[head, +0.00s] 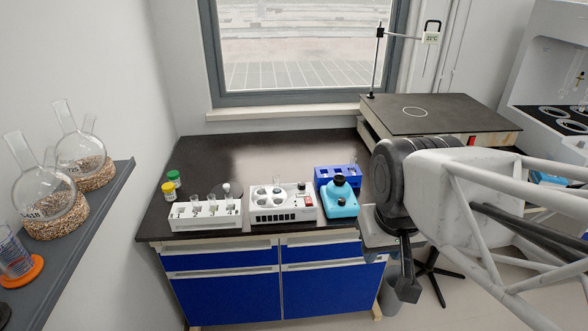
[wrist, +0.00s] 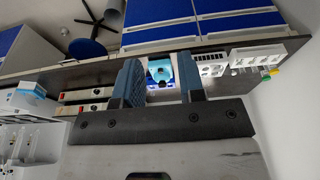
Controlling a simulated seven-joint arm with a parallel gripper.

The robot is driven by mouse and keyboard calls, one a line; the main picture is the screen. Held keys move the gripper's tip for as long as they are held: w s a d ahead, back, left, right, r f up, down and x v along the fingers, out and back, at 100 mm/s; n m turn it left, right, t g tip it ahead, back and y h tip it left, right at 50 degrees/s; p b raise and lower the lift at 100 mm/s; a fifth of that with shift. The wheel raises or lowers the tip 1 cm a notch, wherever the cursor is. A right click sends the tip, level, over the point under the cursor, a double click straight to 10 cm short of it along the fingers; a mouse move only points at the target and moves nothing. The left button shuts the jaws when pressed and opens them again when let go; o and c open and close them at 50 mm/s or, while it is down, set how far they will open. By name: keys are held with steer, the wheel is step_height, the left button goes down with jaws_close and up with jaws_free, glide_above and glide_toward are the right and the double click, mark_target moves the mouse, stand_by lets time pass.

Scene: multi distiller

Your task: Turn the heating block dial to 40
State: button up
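A white block (head: 283,205) with round wells, a red switch and a small dark dial (head: 301,187) stands near the front edge of the black bench in the head view; it looks like the heating block. Its dial marks are too small to read. It also shows in the wrist view (wrist: 210,64), right of the fingers. My gripper (head: 405,278) hangs right of the bench front in the head view, well apart from the block. In the wrist view my gripper (wrist: 158,66) has two spread fingers with nothing held between them.
A blue device (head: 341,200) with a black top and a blue rack (head: 335,174) stand right of the block. A white tube rack (head: 205,215) and two small capped jars (head: 169,190) stand left. A black-topped plate (head: 435,114) is at back right. The bench behind is clear.

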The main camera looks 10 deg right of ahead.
steer(key=w+n, duration=0.1)
steer(key=w, duration=0.3)
steer(key=w+r+n, duration=0.1)
steer(key=w+n, duration=0.1)
steer(key=w, duration=0.2)
steer(key=w+a+n, duration=0.1)
steer(key=w+n, duration=0.1)
steer(key=w, duration=0.3)
steer(key=shift+r+g, duration=0.25)
steer(key=shift+g, duration=0.05)
steer(key=n+g, duration=0.1)
steer(key=n, duration=1.4)
glide_above(302, 183)
steer(key=f, duration=1.2)
steer(key=s+f, duration=0.1)
steer(key=f, duration=0.5)
steer(key=shift+w+f, duration=0.15)
steer(key=shift+w, duration=0.05)
steer(key=shift+w+f, duration=0.2)
steer(key=shift+f, duration=3.7)
steer(key=shift+c, duration=0.2)
